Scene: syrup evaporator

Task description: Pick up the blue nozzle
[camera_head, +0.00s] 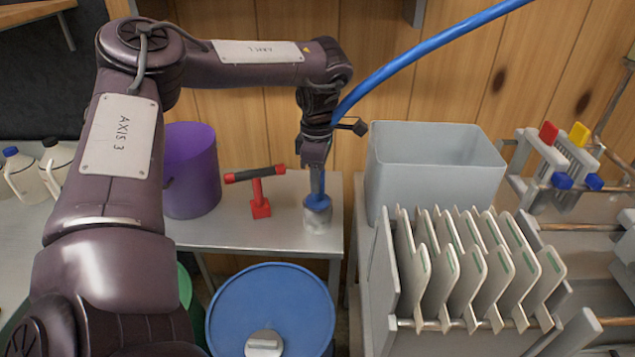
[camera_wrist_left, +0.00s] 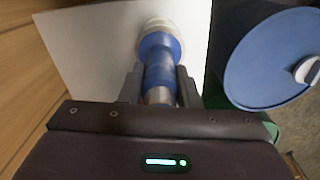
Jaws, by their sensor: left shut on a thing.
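The blue nozzle (camera_head: 318,199) stands upright at the right end of a metal table, its lower end in or on a pale grey round holder (camera_head: 317,217). My left gripper (camera_head: 316,166) reaches down from above and is shut on the nozzle's upper part. In the left wrist view the blue nozzle (camera_wrist_left: 160,62) lies between the two dark fingers of my left gripper (camera_wrist_left: 160,88), with its far end at the pale holder (camera_wrist_left: 157,27). A blue hose (camera_head: 420,52) runs from near the gripper up to the right. My right gripper is not in view.
A red tool with a black bar (camera_head: 260,195) and a purple bucket (camera_head: 190,170) stand left on the table (camera_head: 280,237). A grey bin (camera_head: 430,165) and a rack of pale plates (camera_head: 470,270) are close on the right. A blue drum (camera_head: 285,300) stands in front.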

